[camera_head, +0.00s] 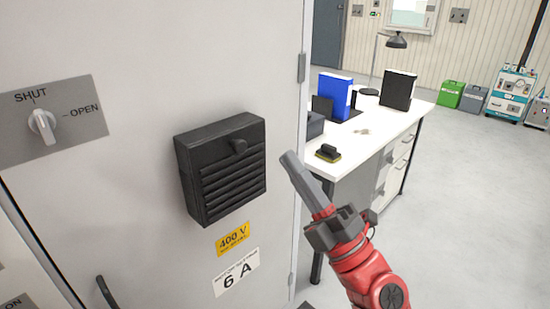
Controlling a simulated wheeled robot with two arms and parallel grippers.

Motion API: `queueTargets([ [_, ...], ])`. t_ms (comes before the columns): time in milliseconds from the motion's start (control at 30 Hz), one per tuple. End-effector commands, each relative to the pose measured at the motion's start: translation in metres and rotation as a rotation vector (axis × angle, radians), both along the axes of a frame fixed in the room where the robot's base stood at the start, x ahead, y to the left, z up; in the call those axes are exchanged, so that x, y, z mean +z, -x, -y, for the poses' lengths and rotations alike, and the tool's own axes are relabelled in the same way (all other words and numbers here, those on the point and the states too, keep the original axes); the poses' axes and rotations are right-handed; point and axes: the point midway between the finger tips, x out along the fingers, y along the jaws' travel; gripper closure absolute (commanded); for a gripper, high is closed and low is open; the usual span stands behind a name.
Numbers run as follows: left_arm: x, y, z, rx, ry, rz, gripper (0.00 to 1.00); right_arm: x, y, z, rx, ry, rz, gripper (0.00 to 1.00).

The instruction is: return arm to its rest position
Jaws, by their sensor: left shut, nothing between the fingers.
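My left gripper (293,166) is at the right of the cabinet, on a red arm that rises from the bottom right of the head view. Its grey fingers are closed together with nothing between them and point up and left. The fingertips show just right of the black louvred box (222,168) on the grey cabinet door (140,215). They appear apart from the box, though the depth gap is hard to tell. My right gripper is not in view.
A rotary switch (43,124) marked SHUT and OPEN points up at SHUT. A door handle (106,291) is at the lower left. Behind the arm stands a white desk (388,128) with blue and black binders, a lamp and a stamp-like item. Open floor (470,200) lies to the right.

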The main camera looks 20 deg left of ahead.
Motion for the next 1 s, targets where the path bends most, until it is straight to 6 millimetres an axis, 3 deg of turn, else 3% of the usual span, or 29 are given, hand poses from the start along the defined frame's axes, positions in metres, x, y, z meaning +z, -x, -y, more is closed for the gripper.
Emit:
queueTargets([
  [100,0.002,0.005,0.023,-0.008,-0.004,-0.002,1.0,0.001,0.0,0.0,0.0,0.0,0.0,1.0],
  [200,0.002,0.01,0.033,-0.004,-0.002,0.0,1.0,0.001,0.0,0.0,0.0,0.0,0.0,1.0],
  [433,0.002,0.013,0.042,0.002,-0.007,-0.002,1.0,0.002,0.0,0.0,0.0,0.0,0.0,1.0],
  [533,-0.011,0.014,0.04,0.043,-0.049,0.003,1.0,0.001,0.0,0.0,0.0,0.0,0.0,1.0],
  [633,-0.044,0.017,0.038,0.127,-0.162,0.01,1.0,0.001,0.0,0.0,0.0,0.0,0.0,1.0],
  [767,-0.111,0.03,0.029,0.238,-0.388,0.021,1.0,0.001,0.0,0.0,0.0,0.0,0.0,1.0],
  [800,-0.133,0.036,0.027,0.256,-0.457,0.02,1.0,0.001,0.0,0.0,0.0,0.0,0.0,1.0],
  [1000,-0.215,0.071,0.011,0.266,-0.727,0.005,1.0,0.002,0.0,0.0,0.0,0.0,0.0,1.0],
])
